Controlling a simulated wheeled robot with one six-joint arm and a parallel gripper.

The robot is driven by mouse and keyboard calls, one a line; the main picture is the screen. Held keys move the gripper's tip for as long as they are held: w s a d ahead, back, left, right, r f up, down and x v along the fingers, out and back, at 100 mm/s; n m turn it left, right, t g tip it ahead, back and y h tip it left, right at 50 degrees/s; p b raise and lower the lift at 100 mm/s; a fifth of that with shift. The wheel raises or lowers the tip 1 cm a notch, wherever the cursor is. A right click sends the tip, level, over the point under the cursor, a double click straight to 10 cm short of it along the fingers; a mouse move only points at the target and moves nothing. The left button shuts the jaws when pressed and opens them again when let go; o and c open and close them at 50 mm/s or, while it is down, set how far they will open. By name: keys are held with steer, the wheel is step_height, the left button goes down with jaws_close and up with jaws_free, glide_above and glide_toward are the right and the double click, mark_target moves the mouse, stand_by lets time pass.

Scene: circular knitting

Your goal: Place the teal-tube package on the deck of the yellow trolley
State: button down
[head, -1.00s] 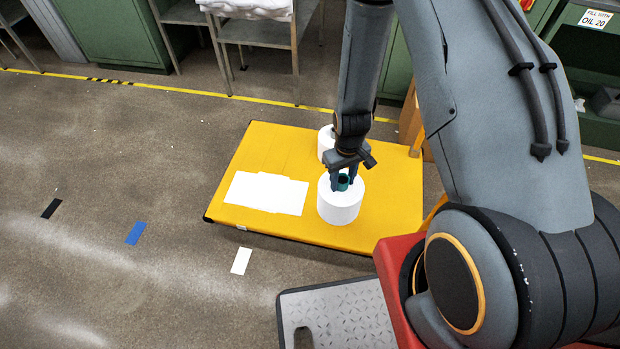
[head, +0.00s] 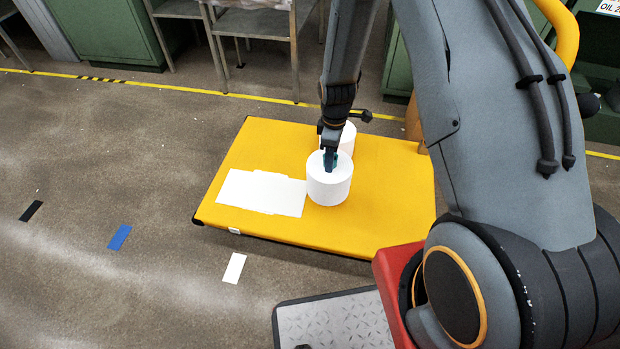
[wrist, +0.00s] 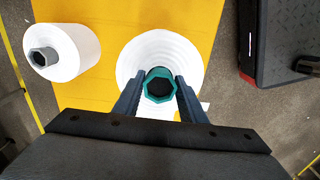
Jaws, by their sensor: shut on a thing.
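The teal-tube package is a white roll (head: 329,187) with a teal core (wrist: 151,84). My gripper (head: 331,165) is shut on the teal core from above, with one finger on each side in the wrist view (wrist: 161,90). The roll looks upright and is over the deck of the yellow trolley (head: 385,205), just right of a white patch. I cannot tell whether its base touches the deck.
The flat white patch (head: 262,192) covers the deck's left part. The deck's right and front parts look clear. Metal tables (head: 252,22) and green cabinets (head: 105,32) stand behind.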

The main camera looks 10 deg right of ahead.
step_height(320, 180, down, 10)
steer(key=b, duration=0.1)
steer(key=shift+w+b, duration=0.2)
steer(key=shift+b, duration=0.1)
steer(key=shift+f, duration=0.15)
steer(key=c, duration=1.1)
jaws_free()
step_height(320, 180, up, 12)
steer(key=shift+r+p, duration=0.1)
steer(key=shift+p, duration=0.8)
steer(key=s+a+r+m, duration=0.1)
steer(key=s+a+r, duration=0.1)
steer(key=r, duration=0.4)
steer(key=s+a+r+m, duration=0.1)
steer(key=r, duration=0.5)
steer(key=s+a+r+m, duration=0.1)
steer(key=s+r+m, duration=0.2)
steer(key=s+r, duration=0.4)
steer(key=s+a+r+m, duration=0.1)
steer(key=s+r+m, duration=0.1)
steer(key=s+r, duration=0.5)
steer(key=s+a+r+m, duration=0.1)
steer(key=s+r+m, duration=0.2)
steer(key=s+r, duration=0.4)
steer(key=shift+s+a+r+m+y, duration=0.1)
steer(key=shift+s+a+m+y, duration=0.1)
steer(key=shift+s, duration=0.35)
steer(key=shift+s+a+m+y, duration=0.1)
steer(key=shift+s+a, duration=0.1)
steer(key=shift+s, duration=0.35)
